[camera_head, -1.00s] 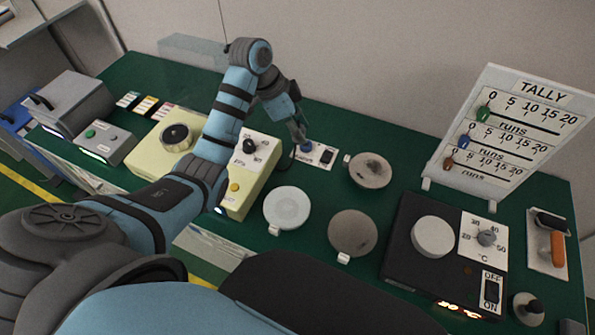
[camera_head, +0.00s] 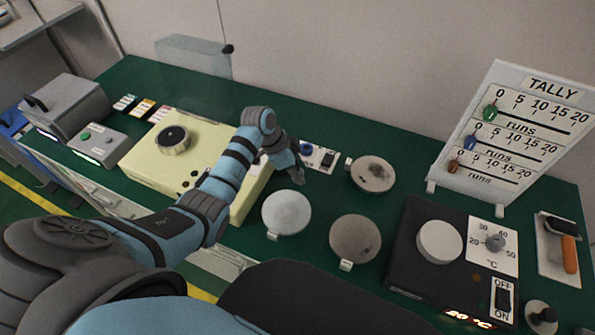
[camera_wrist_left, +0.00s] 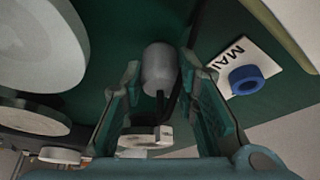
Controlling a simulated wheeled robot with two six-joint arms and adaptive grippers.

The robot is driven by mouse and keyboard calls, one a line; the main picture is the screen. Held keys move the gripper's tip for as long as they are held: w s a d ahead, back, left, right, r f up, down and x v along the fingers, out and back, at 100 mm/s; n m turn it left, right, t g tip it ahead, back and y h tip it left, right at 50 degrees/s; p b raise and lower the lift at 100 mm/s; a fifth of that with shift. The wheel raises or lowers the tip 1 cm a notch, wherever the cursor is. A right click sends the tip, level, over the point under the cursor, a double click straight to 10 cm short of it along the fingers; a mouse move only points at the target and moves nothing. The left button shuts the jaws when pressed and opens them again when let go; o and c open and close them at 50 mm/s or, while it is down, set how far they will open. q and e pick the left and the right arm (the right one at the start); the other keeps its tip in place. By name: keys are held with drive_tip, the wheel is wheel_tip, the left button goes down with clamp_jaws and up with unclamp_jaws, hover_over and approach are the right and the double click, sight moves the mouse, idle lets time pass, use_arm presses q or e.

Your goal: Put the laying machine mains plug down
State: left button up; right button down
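The mains plug, a small grey cylinder (camera_wrist_left: 160,68) with a dark cord, sits between the fingers of my left gripper (camera_wrist_left: 160,85) in the left wrist view. A strip of green shows between it and the left finger, so the gripper looks open around it. In the head view my left gripper (camera_head: 297,178) is low over the green bench, between the yellow laying machine (camera_head: 150,155) and the white mains plate (camera_head: 323,160); the plug is hidden there. The blue socket ring (camera_wrist_left: 246,80) on the plate looks empty. My right gripper is not in view.
A pale disc (camera_head: 286,212), a grey disc (camera_head: 355,240) and a brownish disc (camera_head: 373,174) lie near the gripper. A black hotplate unit (camera_head: 410,265) and the tally board (camera_head: 515,125) stand to the right. Bare green bench lies behind the mains plate.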

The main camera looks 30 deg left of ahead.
use_arm(q)
drive_tip(key=o, duration=0.4)
drive_tip(key=shift+c, duration=0.2)
drive_tip(key=shift+r, duration=0.1)
drive_tip(key=p+v, duration=0.3)
drive_tip(key=v, duration=0.9)
drive_tip(key=shift+r, duration=0.15)
